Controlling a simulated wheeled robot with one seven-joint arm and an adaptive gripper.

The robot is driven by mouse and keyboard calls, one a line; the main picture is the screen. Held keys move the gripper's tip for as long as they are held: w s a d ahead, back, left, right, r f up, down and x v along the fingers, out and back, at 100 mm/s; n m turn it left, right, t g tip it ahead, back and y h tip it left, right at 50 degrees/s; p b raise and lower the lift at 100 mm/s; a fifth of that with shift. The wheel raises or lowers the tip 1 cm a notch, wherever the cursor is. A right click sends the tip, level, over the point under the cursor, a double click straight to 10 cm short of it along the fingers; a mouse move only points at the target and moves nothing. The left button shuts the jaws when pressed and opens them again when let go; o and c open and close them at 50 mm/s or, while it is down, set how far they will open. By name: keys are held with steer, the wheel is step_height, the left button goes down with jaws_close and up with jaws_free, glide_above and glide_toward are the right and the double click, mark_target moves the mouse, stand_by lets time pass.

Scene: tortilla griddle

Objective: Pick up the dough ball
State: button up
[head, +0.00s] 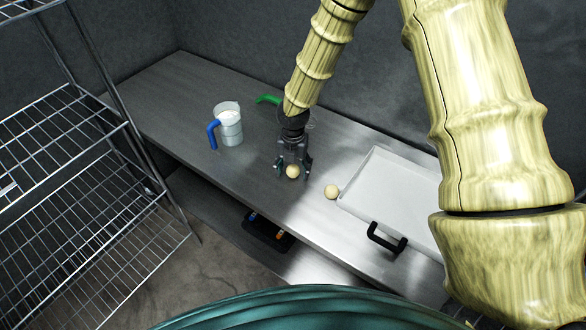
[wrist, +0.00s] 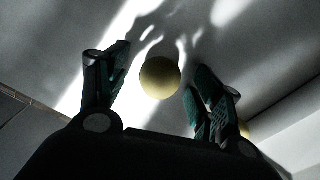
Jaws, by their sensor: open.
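A pale round dough ball (head: 292,171) is at the tips of my gripper (head: 293,168) over the metal counter in the head view. In the wrist view the same dough ball (wrist: 160,78) shows between and slightly beyond the two open fingers of my gripper (wrist: 160,90), with a gap on both sides. A second dough ball (head: 331,192) lies to the right, beside the tray. Part of it shows behind the right finger in the wrist view (wrist: 244,130).
A blue-handled jug (head: 229,125) stands at left, and a green handle (head: 268,99) is behind my arm. A wire rack (head: 75,130) stands at far left.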

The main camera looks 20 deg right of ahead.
steer(key=shift+f, duration=0.15)
steer(key=c, duration=1.1)
